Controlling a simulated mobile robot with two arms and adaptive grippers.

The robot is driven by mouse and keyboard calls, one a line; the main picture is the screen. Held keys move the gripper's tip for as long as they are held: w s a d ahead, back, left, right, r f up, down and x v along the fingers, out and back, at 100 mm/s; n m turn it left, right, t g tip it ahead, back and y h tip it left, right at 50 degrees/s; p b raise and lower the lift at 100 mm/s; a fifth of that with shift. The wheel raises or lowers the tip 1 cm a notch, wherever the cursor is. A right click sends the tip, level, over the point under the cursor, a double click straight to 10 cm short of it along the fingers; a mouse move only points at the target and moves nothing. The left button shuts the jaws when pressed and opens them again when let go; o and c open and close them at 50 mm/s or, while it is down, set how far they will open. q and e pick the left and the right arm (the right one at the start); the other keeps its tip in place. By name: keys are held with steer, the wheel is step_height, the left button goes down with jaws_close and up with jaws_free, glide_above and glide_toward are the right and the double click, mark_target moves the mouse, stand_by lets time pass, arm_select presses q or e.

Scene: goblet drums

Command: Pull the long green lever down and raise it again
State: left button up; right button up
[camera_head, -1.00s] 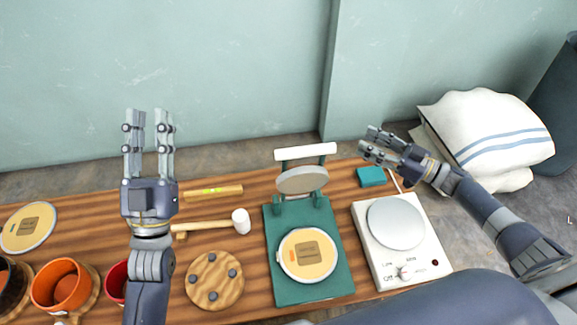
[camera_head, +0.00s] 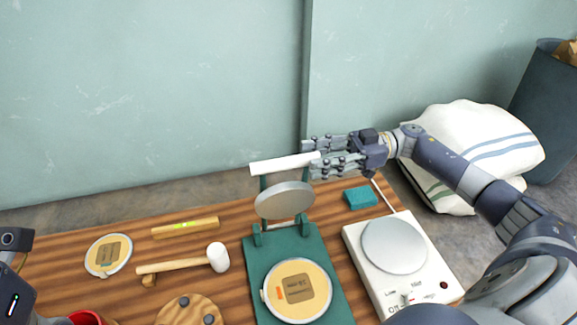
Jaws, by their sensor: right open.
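A green press stands on the wooden table, with a flat green base (camera_head: 258,262). Its lever has green side arms (camera_head: 264,184) and a white crossbar handle (camera_head: 280,164), and stands raised. A round grey plate (camera_head: 285,200) hangs tilted under the handle. A cream drum head (camera_head: 298,290) with a brown label lies on the base. My right gripper (camera_head: 312,158) comes from the right. Its fingers are open, one above and one below the handle's right end in the picture; I cannot tell whether they touch it. Only a piece of my left arm shows at the left edge.
A white hot plate (camera_head: 353,237) and a teal block (camera_head: 360,197) are right of the press. A mallet (camera_head: 217,257), a level (camera_head: 185,227), another drum head (camera_head: 108,255) and a round wooden board (camera_head: 188,312) lie left. A white sack (camera_head: 470,150) is behind.

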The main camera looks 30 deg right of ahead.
mark_target(266, 167)
steer(key=b+x, duration=0.1)
steer(key=x, duration=0.5)
steer(key=shift+w+a+b, duration=0.1)
steer(key=shift+a+b, duration=0.05)
steer(key=shift+b, duration=0.25)
steer(key=shift+c, duration=0.3)
jaws_close()
